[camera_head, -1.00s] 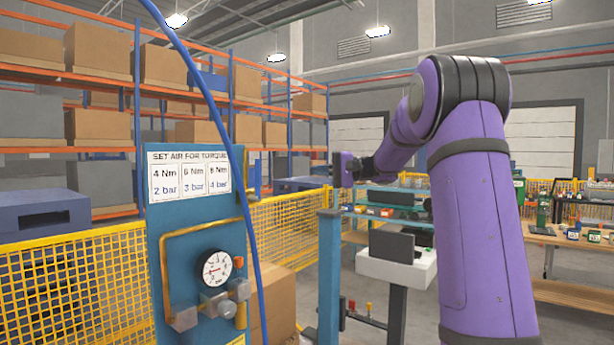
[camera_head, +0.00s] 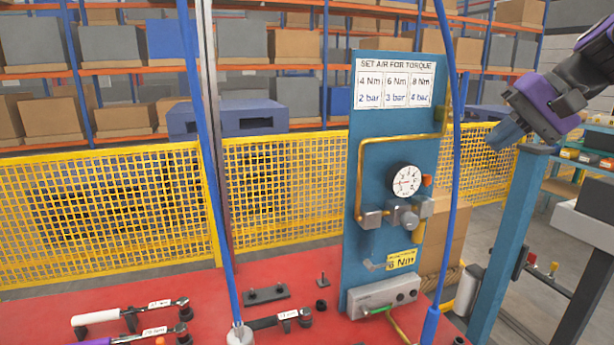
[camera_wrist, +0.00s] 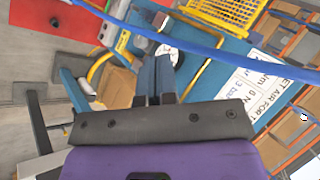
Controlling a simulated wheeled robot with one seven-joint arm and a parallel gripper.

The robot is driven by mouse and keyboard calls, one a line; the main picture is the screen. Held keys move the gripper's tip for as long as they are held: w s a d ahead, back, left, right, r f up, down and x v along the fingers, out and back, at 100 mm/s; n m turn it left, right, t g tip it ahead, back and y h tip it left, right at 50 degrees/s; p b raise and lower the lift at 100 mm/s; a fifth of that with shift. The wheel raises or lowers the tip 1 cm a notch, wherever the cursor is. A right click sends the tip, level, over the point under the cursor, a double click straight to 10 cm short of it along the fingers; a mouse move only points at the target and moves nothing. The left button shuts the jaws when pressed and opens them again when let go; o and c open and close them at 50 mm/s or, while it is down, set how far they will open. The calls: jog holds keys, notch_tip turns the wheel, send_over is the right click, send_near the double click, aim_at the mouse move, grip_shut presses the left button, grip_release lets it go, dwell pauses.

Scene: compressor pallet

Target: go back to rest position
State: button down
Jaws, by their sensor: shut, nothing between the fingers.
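My gripper (camera_head: 500,141) is at the right of the head view, shut and empty, with its blue fingers pointing down and left. It is held in the air beside the blue air panel (camera_head: 372,120), apart from it. In the wrist view its two fingers (camera_wrist: 155,78) are together at the centre, with the panel's sign and pipe behind them. The panel carries a pressure gauge (camera_head: 406,180), a torque chart (camera_head: 396,83) and a yellow "6 Nm" label (camera_head: 401,259).
A blue hose (camera_head: 451,150) hangs in front of the panel, and another (camera_head: 198,130) hangs further left. Torque tools (camera_head: 131,314) lie on the red table (camera_head: 170,288). A blue post (camera_head: 506,240) stands beneath my gripper. Yellow fencing (camera_head: 110,210) and shelving are behind.

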jog(key=s+f+n+h, duration=0.2)
jog(key=s+f+h, duration=0.1)
jog(key=s, duration=0.6)
jog(key=s+f+n+t+h, duration=0.1)
jog(key=s+f+h, duration=0.3)
jog(key=s, duration=0.4)
jog(key=shift+s+a+f+n, duration=0.2)
jog(key=shift+s+f+n, duration=0.2)
jog(key=shift+f+n, duration=0.3)
